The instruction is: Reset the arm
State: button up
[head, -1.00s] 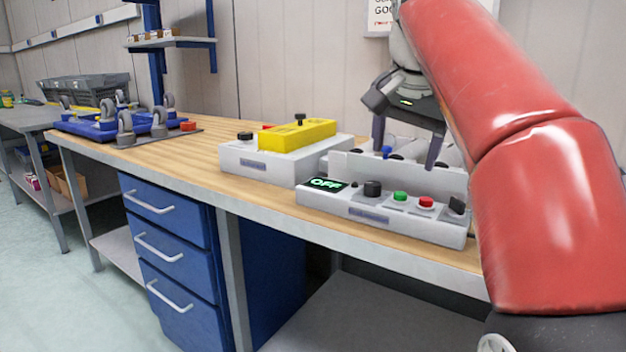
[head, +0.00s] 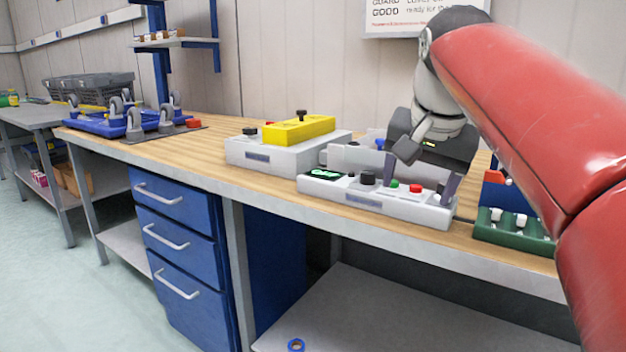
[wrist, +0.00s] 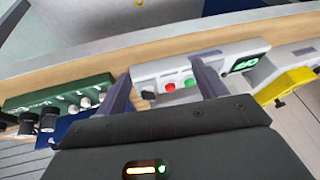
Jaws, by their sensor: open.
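My gripper (head: 425,172) hangs open and empty over the right end of the grey control box (head: 345,203). In the wrist view, its two spread fingers (wrist: 160,72) stand either side of the box's red button (wrist: 169,87) and green button (wrist: 189,83) in the picture. I cannot tell whether a finger touches the box. The box also carries a green-lit display (head: 323,175) and a black knob (head: 368,177). My red arm comes in from the right and hides part of the bench.
A white box with a yellow block (head: 299,130) stands left of the control box. A green rack (head: 510,238) with white pieces is at the right. A blue wheeled fixture (head: 115,124) sits far left. The wooden bench top (head: 195,160) between is clear.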

jog(key=s+f+n, duration=0.2)
jog(key=s+f, duration=0.7)
jog(key=f, duration=0.4)
jog(key=s+f+n, duration=0.3)
jog(key=s+f, duration=0.6)
jog(key=f, duration=0.4)
jog(key=shift+t, duration=0.3)
jog(key=shift+a, duration=0.1)
